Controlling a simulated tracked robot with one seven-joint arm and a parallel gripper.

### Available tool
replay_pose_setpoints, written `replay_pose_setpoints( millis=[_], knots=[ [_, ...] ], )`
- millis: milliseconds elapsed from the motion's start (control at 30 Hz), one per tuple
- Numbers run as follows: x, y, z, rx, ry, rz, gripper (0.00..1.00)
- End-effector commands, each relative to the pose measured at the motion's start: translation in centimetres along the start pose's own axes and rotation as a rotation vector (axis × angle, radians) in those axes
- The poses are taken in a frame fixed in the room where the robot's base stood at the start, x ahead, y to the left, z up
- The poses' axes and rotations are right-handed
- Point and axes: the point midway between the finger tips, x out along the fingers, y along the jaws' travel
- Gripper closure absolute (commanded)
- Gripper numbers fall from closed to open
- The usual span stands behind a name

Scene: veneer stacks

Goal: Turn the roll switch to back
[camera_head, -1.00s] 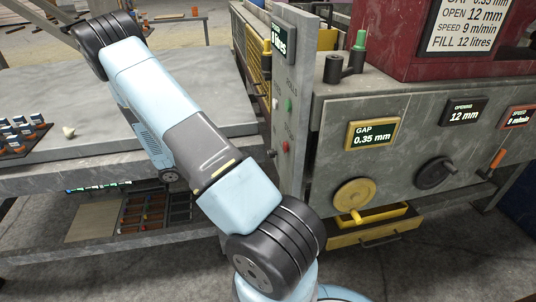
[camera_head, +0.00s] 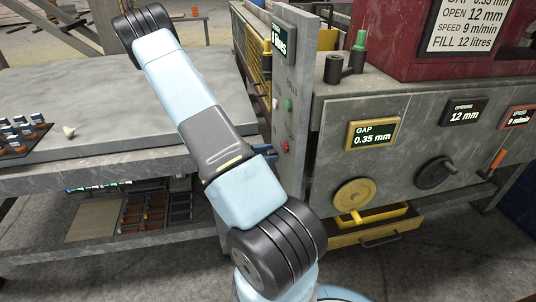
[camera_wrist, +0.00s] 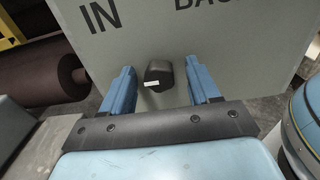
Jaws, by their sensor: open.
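The roll switch (camera_wrist: 158,74) is a small black knob with a white mark on its lower left. It sits on a grey panel (camera_wrist: 230,45) in the wrist view. The panel has the word "IN" to the upper left of the knob and a cut-off "BAC" to its upper right. My gripper (camera_wrist: 159,67) is open, with one blue finger on each side of the knob. Gaps show between the knob and both fingers, so it is not gripped. The gripper and knob do not show in the head view.
A dark roller (camera_wrist: 45,75) lies left of the panel in the wrist view. In the head view, a grey bench (camera_head: 110,110) is at left. A grey machine (camera_head: 400,150) with a yellow handwheel (camera_head: 354,194) and a gap display (camera_head: 373,134) is at right.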

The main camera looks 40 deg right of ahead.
Motion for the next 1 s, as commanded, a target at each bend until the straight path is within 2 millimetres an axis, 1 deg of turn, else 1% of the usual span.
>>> replay_pose_setpoints(
  millis=[233,800,833,1000],
  knots=[
    [0.06,0.00,0.00,0.000,0.000,0.000,0.40],
    [0.05,-0.04,-0.01,-0.001,0.000,-0.001,0.95],
    [0.38,0.18,-0.01,-0.001,0.000,-0.001,0.95],
    [0.06,0.00,0.00,0.010,0.000,0.000,0.95]
  ],
)
